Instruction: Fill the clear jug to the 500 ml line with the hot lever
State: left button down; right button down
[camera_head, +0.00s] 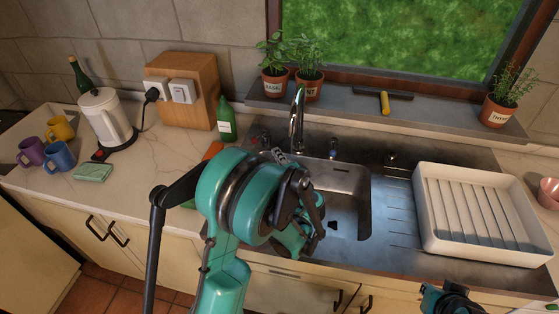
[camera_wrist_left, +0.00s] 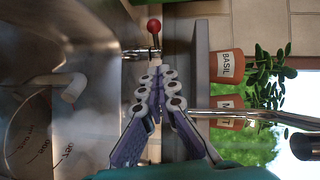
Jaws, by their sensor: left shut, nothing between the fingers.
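The hot lever, with a red ball end (camera_wrist_left: 154,25), shows just beyond my left fingertips (camera_wrist_left: 156,70) in the left wrist view. I cannot tell whether they touch it. My left gripper (camera_head: 280,156) is shut and empty, behind the sink in the head view. The clear jug (camera_wrist_left: 30,125), with printed marks and a pale handle, stands in the sink in the wrist view. My arm hides it in the head view. Pale haze hangs beside the jug. Its water level is unreadable. The chrome tap (camera_head: 298,118) rises behind the sink. Part of my right arm shows at the bottom right.
A blue-marked lever (camera_head: 333,147) stands right of the tap. Potted herbs (camera_head: 309,86) and a squeegee (camera_head: 384,101) occupy the sill. A white drying rack (camera_head: 429,215) stands right of the sink. A green bottle (camera_head: 226,123), white kettle (camera_head: 104,118) and mugs stand left.

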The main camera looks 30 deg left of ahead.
aim_at(256, 142)
pick_arm(q)
jog(key=shift+w+a+f+b, duration=0.3)
jog(key=shift+w+a, duration=0.25)
jog(key=shift+a, duration=0.7)
jog(key=shift+w+a+f+b, duration=0.15)
jog(key=shift+w+a+b, duration=0.3)
jog(key=shift+a, duration=0.8)
jog(key=shift+w+a+f+b, duration=0.3)
jog(key=shift+w+a, duration=0.3)
jog(key=shift+a, duration=0.65)
jog(key=shift+s+a+f+b, duration=0.1)
jog(key=shift+a+b, duration=0.05)
jog(key=shift+a, duration=0.35)
jog(key=shift+s+a+b, duration=0.1)
jog(key=shift+a+b, duration=0.05)
jog(key=shift+a, duration=0.3)
jog(key=shift+d, duration=0.1)
